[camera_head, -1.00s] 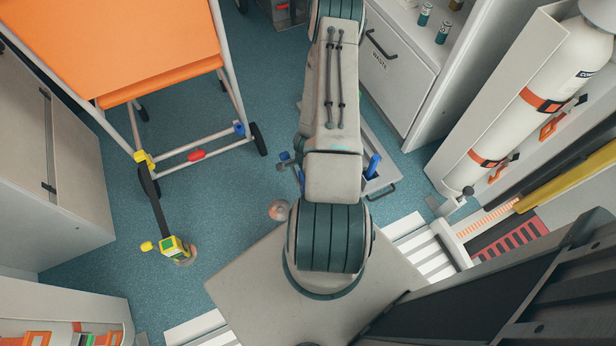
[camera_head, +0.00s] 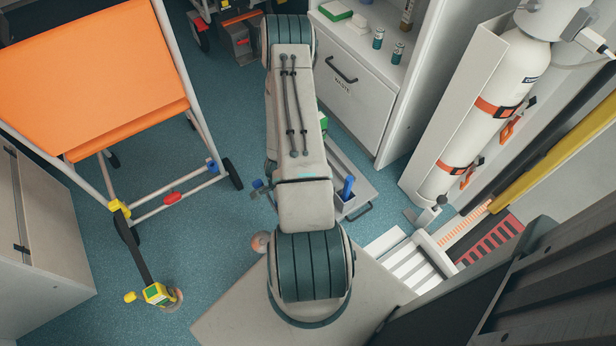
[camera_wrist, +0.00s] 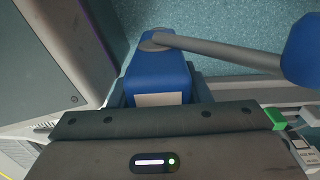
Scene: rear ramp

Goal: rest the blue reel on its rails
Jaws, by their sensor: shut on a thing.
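My gripper (camera_wrist: 155,108) is shut on a blue block (camera_wrist: 157,68) with a pale patch, seen in the wrist view. A grey rod (camera_wrist: 215,47) runs from its top to a blue rounded end (camera_wrist: 303,52) at the right. I take this to be the blue reel, but its full shape is not visible. In the head view my arm covers the gripper. A blue piece (camera_head: 347,188) shows right of the arm, and a smaller blue and grey piece (camera_head: 258,185) shows left. I cannot make out the reel's rails with certainty.
A grey tray-like part (camera_head: 365,180) lies right of my arm, near the cabinet (camera_head: 350,110). A strapped white cylinder (camera_head: 490,110) is at right. Blue floor (camera_head: 215,250) is open between.

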